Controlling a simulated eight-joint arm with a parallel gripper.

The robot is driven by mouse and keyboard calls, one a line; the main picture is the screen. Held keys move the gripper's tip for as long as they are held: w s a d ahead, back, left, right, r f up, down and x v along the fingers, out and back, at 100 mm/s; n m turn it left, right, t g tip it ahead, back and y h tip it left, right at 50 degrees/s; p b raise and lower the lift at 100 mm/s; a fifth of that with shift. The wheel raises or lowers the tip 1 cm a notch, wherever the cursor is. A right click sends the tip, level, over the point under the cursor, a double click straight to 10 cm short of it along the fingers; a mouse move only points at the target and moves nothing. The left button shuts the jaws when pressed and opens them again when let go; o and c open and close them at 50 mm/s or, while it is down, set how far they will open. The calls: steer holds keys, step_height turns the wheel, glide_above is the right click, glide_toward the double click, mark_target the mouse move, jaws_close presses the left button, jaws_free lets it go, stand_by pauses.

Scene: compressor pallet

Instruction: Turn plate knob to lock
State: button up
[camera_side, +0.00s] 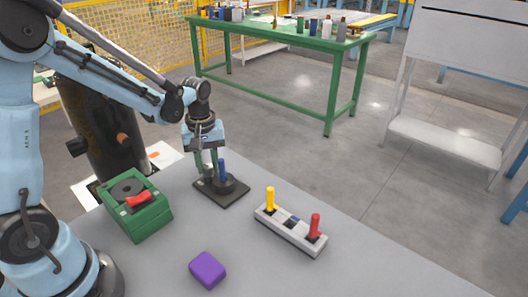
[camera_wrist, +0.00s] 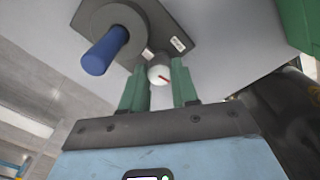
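A dark square plate (camera_side: 235,192) lies on the grey table. It carries a round base with an upright blue handle (camera_side: 222,170); the plate (camera_wrist: 172,18) and the blue handle (camera_wrist: 104,50) also show in the wrist view. A small white knob (camera_wrist: 159,75) with a red mark sits near the plate's edge, beside two small labels. My gripper (camera_side: 207,160) points down at the plate. In the wrist view, its green fingers (camera_wrist: 158,82) stand apart, one on each side of the knob. I cannot tell whether they touch it.
A green box (camera_side: 140,218) with a red switch stands left of the plate. A grey block (camera_side: 290,230) with upright yellow and red handles lies to the right. A purple block (camera_side: 207,270) lies at the front. The table's right part is clear.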

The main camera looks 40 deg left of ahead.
jaws_close()
steer(key=shift+m, duration=1.6)
steer(key=o, duration=0.9)
jaws_free()
